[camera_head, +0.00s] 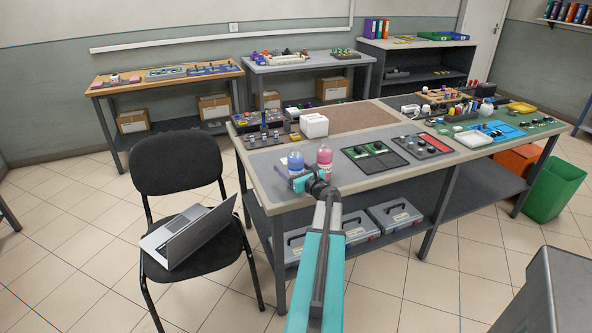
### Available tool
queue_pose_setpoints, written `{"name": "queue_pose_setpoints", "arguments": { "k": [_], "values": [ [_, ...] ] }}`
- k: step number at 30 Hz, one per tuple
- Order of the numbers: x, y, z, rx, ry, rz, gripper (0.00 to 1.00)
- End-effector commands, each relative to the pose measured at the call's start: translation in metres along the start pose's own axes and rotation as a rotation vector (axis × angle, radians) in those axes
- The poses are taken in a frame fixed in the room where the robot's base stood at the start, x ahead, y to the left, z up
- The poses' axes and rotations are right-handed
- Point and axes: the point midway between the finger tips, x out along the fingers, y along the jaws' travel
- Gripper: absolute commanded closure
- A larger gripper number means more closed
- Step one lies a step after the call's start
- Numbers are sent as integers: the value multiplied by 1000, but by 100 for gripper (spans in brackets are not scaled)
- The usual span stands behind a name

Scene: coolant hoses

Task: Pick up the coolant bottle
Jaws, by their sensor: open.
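Two small bottles stand upright side by side near the front left edge of the workbench: one with blue (295,161) and one with pink (325,157) colouring. I cannot tell from their labels which is the coolant bottle. My gripper (302,182), with teal parts, is just in front of the bottles, closest to the blue one, and covers part of their lower ends. It is open, and I see nothing held in it. Whether it touches a bottle is hard to tell.
The workbench (268,185) holds a white box (314,125), black control panels (374,157) and a rack of fittings (263,135). A black chair (178,164) with a laptop (183,232) stands left. A green bin (554,188) is at the right. Bare bench surface lies behind the bottles.

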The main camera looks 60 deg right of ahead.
Motion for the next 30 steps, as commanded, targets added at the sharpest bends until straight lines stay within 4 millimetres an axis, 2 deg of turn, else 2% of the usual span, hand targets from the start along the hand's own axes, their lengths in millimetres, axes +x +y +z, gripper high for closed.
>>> {"name": "queue_pose_setpoints", "arguments": {
  "k": [7, 15, 16, 30],
  "values": [
    [0, 1, 0, 0, 0, 1, 32],
    [0, 1, 0, 0, 0, 1, 77],
    [0, 1, 1, 0, -1, 1, 79],
    [0, 0, 9, 1, -2, 1, 79]
  ]
}}
